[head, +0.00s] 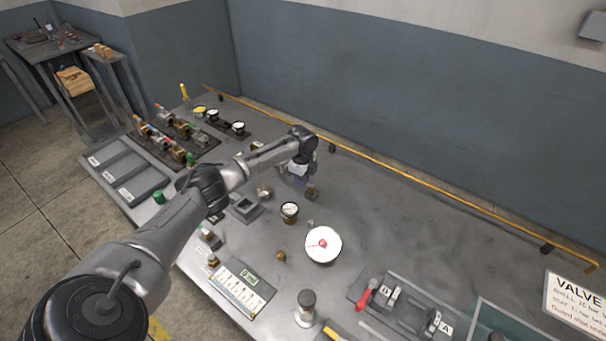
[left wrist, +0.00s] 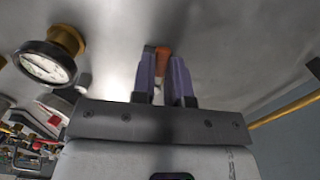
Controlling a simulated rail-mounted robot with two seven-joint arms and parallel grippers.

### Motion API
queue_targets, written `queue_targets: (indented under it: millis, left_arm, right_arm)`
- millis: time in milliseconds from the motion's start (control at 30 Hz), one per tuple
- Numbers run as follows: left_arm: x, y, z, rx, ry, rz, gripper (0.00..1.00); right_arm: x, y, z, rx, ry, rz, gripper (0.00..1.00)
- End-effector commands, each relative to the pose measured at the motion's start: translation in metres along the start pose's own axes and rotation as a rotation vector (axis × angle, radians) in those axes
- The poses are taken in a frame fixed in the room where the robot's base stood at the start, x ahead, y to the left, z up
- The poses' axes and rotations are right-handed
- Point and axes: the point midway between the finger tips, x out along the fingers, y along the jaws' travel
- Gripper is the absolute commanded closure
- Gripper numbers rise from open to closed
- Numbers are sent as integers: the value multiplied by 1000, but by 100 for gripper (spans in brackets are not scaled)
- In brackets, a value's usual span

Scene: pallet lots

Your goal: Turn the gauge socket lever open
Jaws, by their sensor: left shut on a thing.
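My left gripper (head: 303,181) is low over the middle of the bench, fingers pointing down. In the left wrist view its two purple fingers (left wrist: 163,82) are shut on a small orange-brown piece (left wrist: 162,60). Most of that piece is hidden between the fingers, and I cannot tell for certain that it is the gauge socket lever. A brass-coloured part (head: 312,193) shows just beside the fingertips in the head view. A black-rimmed gauge (head: 289,210) with a white face stands in front of the gripper; it also shows in the left wrist view (left wrist: 45,66). My right gripper is not in view.
A white disc (head: 323,255) with a red centre lies to the right. A red-handled lever (head: 366,294) is beside a grey block marked B and A. A rack of fittings (head: 150,152) and grey trays (head: 137,182) are at left. A yellow rail (head: 420,182) runs along the back edge.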

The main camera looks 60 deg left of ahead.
Motion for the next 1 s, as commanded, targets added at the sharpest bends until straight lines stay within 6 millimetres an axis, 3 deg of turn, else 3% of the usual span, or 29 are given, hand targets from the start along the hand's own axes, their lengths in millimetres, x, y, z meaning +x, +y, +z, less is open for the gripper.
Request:
queue_targets:
  millis: [33, 400, 1000]
  left_arm:
    - [-8, 2, 0, -33, 1, 4, 100]
    - [-8, 15, -4, -372, 1, 5, 100]
    - [-6, 31, -17, -944, 1, 4, 100]
  right_arm:
    - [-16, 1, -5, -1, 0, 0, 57]
    - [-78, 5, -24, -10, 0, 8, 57]
    - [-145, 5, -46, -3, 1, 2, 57]
